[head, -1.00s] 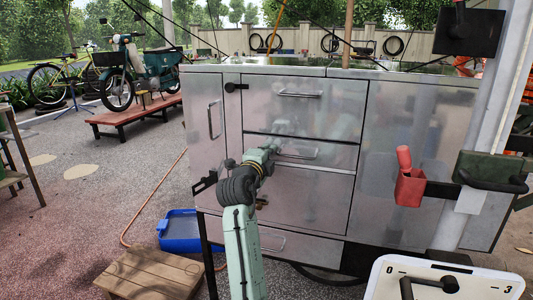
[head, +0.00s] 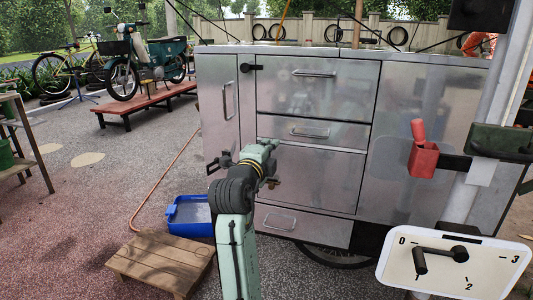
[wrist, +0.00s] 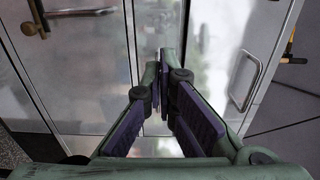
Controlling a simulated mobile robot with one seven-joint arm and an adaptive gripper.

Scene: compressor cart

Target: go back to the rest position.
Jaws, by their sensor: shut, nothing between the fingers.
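My gripper (head: 270,143) is in front of the metal cart (head: 420,100), below and left of the handle of its middle drawer (head: 309,131). In the wrist view the two dark-padded fingers (wrist: 162,82) come together at the tips with nothing between them. A gap shows between my gripper and the drawer handle in the head view. My arm reaches up from the bottom of the head view, bent at the wrist. In the wrist view a bar handle (wrist: 245,82) stands to the right of the fingers.
A blue tray (head: 187,217) and a wooden step (head: 160,262) stand on the ground left of my arm. A red holder (head: 423,160) and a white dial panel (head: 455,265) are at the right. Open paving lies at the left.

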